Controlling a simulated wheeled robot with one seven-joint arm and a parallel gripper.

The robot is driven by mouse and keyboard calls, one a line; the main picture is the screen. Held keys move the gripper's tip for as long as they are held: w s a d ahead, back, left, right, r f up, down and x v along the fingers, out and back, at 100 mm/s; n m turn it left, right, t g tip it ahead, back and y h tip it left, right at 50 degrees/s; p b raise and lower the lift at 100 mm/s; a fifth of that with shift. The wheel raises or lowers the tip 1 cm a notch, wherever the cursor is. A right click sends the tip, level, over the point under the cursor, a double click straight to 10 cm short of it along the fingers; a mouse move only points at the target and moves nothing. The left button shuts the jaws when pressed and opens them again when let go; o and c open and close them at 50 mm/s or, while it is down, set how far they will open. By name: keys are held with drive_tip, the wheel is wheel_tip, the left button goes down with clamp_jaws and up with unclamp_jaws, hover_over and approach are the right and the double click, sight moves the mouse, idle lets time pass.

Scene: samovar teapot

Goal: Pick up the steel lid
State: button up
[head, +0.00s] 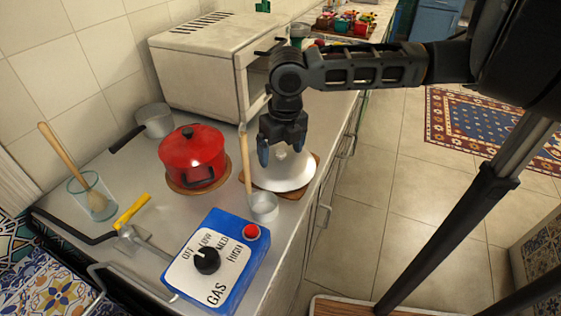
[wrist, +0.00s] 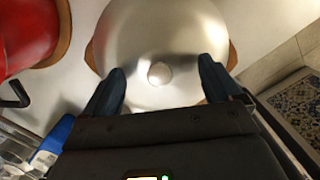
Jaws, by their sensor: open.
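The steel lid (head: 285,171) is a round, shiny dome lying on a brown wooden trivet (head: 288,193) near the counter's front edge. My gripper (head: 283,152) is above it, pointing down, with its two blue fingertips apart. In the wrist view the lid (wrist: 160,35) fills the upper middle, and its round knob (wrist: 160,73) shows between the fingers of my open gripper (wrist: 162,80). The fingers hold nothing. I cannot tell how far the fingertips are above the lid. My gripper hides part of the lid in the head view.
A red pot (head: 192,157) stands left of the lid. A blue gas control box (head: 217,260) sits nearer. A white oven-like box (head: 210,62) stands behind. The counter drops to the floor on the right.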

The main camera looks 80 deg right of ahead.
drive_tip(key=shift+c, duration=0.2)
drive_tip(key=shift+s+f, duration=0.1)
drive_tip(key=shift+f, duration=0.05)
clamp_jaws()
idle(0.5)
